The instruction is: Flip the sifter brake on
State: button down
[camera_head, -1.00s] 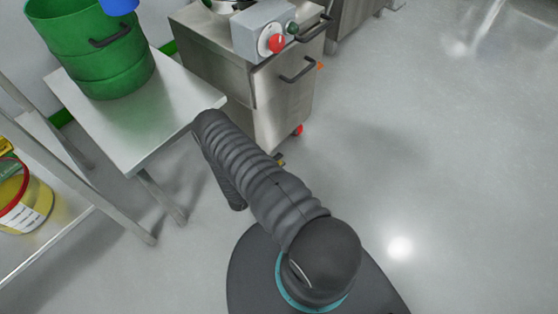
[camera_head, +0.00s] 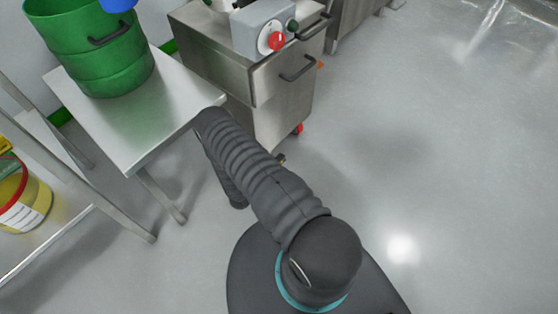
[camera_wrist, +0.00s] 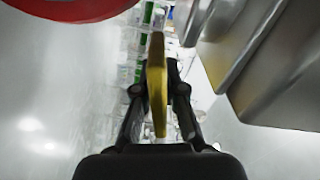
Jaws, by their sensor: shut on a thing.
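The sifter appears to be the steel cabinet (camera_head: 283,100) with a grey control box at the top of the head view. A red caster (camera_head: 298,129) shows at its foot. In the wrist view, my gripper (camera_wrist: 157,68) is shut on a narrow yellow lever (camera_wrist: 157,95), which stands between its two dark fingers. This lever is likely the brake. A large red rounded part (camera_wrist: 75,8), perhaps a caster wheel, fills the upper left there. In the head view my arm hides the gripper, and the lever's on or off position cannot be told.
A steel table (camera_head: 178,110) with a green drum (camera_head: 100,60) stands left of the cabinet. A shelf with a yellow tub (camera_head: 25,200) is at the far left. The floor (camera_head: 450,180) to the right is clear. Steel panels (camera_wrist: 270,70) lie close right of my gripper.

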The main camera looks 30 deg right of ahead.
jog(key=f+m+b, duration=0.1)
jog(key=m+b, duration=0.2)
jog(key=shift+f, duration=0.35)
jog(key=shift+f+m+b, duration=0.25)
jog(key=shift+m+b, duration=0.5)
jog(key=shift+m, duration=0.1)
jog(key=shift+f+m+b, duration=0.2)
jog(key=shift+m+b, duration=0.5)
jog(key=shift+m, duration=0.15)
jog(key=c, duration=1.2)
grip_release()
jog(key=shift+c, duration=0.2)
jog(key=v, duration=1.2)
